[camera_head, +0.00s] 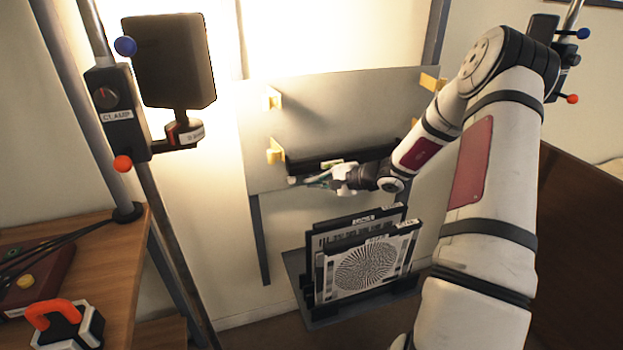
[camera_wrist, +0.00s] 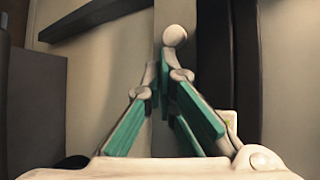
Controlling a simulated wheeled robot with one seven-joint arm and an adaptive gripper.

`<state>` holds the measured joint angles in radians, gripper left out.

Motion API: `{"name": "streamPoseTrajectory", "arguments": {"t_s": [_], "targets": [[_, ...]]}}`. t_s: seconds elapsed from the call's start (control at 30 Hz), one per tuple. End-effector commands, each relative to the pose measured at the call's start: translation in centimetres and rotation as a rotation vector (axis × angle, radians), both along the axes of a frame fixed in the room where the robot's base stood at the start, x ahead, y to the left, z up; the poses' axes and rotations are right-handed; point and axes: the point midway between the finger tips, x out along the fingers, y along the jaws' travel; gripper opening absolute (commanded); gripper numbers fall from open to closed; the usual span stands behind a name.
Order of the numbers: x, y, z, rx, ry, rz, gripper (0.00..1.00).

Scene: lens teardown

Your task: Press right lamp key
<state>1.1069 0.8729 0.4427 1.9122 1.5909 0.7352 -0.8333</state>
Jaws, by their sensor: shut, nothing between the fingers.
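No part in view is clearly marked as the right lamp key. A dark control box (camera_head: 40,270) with a yellow button (camera_head: 25,282) sits on the wooden table at the left; the rest of it is cut off by the picture edge. My gripper (camera_head: 306,181) is far from it, in front of the grey panel, pointing left. In the wrist view my gripper (camera_wrist: 160,75) shows teal fingers drawn together, with nothing held. A pale round knob-like shape (camera_wrist: 175,35) shows just beyond the fingertips; I cannot tell what it belongs to.
The grey panel (camera_head: 340,95) has yellow brackets and a dark ledge. Test charts (camera_head: 365,265) stand in a rack below. A lamp (camera_head: 175,65) on a clamped pole stands left. My arm fills the right.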

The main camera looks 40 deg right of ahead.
Motion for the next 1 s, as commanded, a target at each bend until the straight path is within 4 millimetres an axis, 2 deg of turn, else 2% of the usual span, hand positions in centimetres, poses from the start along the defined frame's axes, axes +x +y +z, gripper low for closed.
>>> {"name": "streamPoseTrajectory", "arguments": {"t_s": [1.0], "targets": [[0.87, -0.23, 0.00, -0.001, 0.000, 0.000, 0.00]]}}
